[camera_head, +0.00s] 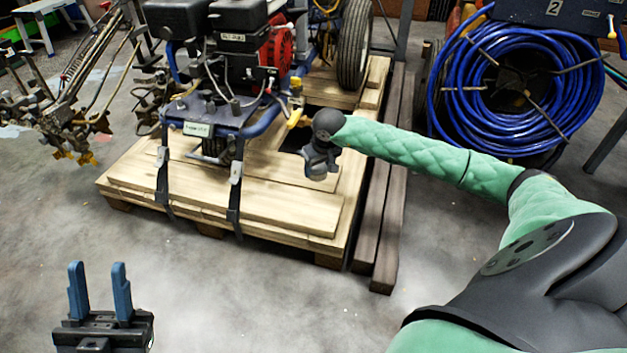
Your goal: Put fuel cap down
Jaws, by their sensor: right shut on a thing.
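My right gripper (318,168) is at the end of the green-sleeved arm, above the right side of the wooden pallet (285,220) and just right of the line striper (225,110). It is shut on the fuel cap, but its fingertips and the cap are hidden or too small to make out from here. My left gripper (100,288) is at the bottom left, over the bare floor. Its two blue fingers are apart with nothing between them.
Two long dark beams (384,190) lie along the pallet's right side. A reel of blue hose (515,85) stands at the back right. Metal frames with hoses (75,115) stand at the left. The grey floor (250,290) in front of the pallet is clear.

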